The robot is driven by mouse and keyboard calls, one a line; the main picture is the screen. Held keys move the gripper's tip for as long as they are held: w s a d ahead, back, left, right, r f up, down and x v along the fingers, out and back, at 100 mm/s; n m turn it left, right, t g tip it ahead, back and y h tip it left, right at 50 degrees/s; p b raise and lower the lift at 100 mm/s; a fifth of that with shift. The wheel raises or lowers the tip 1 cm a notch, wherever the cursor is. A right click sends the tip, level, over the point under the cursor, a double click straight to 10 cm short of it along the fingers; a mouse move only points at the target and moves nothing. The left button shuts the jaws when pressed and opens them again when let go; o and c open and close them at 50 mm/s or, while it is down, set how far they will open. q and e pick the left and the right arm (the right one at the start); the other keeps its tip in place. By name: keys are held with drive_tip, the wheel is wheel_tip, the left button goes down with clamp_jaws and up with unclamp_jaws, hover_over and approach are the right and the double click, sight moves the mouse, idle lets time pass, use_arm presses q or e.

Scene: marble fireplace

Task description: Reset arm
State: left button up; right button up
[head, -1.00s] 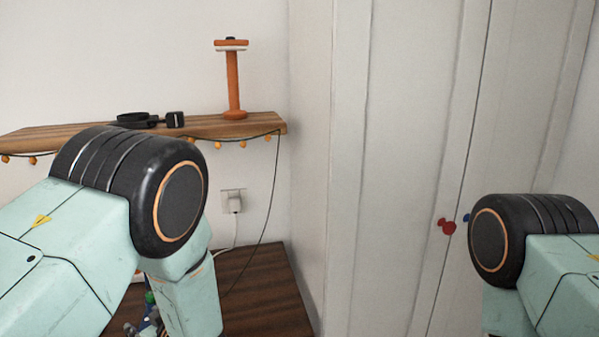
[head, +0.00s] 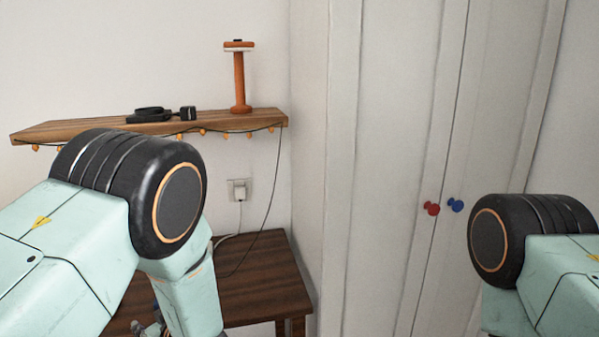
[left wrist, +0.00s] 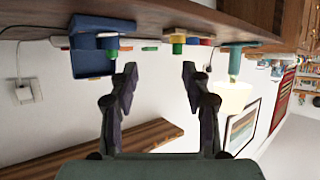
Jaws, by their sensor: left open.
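In the left wrist view, which looks upside down, my left gripper (left wrist: 158,80) is open. Its two dark fingers are spread apart with nothing between them. In the head view only a small part of my left gripper (head: 150,328) shows at the bottom, mostly hidden behind my bent left arm. My right arm shows at the right edge, but its gripper is out of the picture.
A dark wooden table (head: 262,283) stands below a wooden shelf (head: 215,124) holding an orange stand (head: 239,80) and black headphones (head: 152,114). A white wardrobe (head: 385,130) has red (head: 432,208) and blue (head: 455,204) knobs. A blue box (left wrist: 92,62) and colourful blocks (left wrist: 178,44) are on the table.

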use_arm(q)
drive_tip(key=s+d+f+m+g+h, duration=0.1)
drive_tip(key=s+d+f+m+h, duration=0.2)
drive_tip(key=s+f, duration=0.35)
drive_tip(key=s+d+f+m+g+h, duration=0.1)
drive_tip(key=s+f+m+h, duration=0.25)
drive_tip(key=s+f, duration=0.3)
drive_tip(key=s+d+f+m+g+h+b, duration=0.1)
drive_tip(key=s+f+g+h, duration=0.1)
drive_tip(key=s, duration=1)
drive_tip(key=s+d+f+m+g+h+b, duration=0.1)
drive_tip(key=s+g, duration=0.3)
drive_tip(key=s, duration=0.7)
drive_tip(key=shift+s+d+f+m+h, duration=0.4)
drive_tip(key=shift+d+f, duration=0.25)
drive_tip(key=shift+f, duration=0.2)
